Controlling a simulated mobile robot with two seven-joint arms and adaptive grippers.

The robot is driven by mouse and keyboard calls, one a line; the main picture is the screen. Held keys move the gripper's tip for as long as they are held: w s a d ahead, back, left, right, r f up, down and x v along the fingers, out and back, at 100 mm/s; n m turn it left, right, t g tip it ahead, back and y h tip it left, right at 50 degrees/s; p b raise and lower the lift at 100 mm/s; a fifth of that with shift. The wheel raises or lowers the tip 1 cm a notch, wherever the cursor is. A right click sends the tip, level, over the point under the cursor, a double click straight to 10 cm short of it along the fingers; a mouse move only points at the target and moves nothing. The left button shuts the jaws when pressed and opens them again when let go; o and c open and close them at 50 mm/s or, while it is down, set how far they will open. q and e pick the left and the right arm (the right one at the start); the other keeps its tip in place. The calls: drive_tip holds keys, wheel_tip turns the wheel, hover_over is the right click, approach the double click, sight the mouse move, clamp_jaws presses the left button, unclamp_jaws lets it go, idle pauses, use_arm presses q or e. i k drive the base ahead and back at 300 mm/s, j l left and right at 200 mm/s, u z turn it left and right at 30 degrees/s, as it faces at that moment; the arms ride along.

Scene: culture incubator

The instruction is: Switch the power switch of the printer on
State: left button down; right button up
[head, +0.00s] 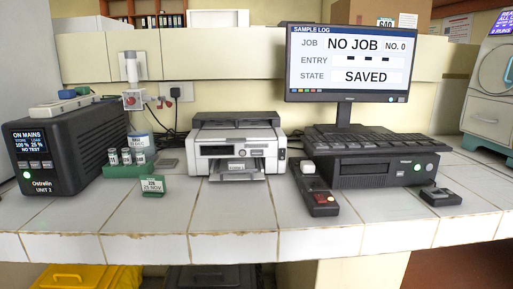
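The printer (259,137), white and grey with a dark top, stands on the tiled bench near the middle of the head view. Its front tray is out, and a small dark panel shows on its front. A small dark patch (281,154) sits at the right edge of its front; I cannot tell whether this is the power switch or which way a switch is set. Neither of my grippers is in view.
A black power unit (80,145) with a lit display stands at the left. The front bench strip is mostly clear.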

sight(281, 154)
drive_tip(key=i+j+z, duration=0.15)
drive_tip(key=j+z, duration=0.2)
drive_tip(key=j, duration=0.35)
drive_tip(key=j+z, duration=0.4)
drive_tip(key=j, duration=0.3)
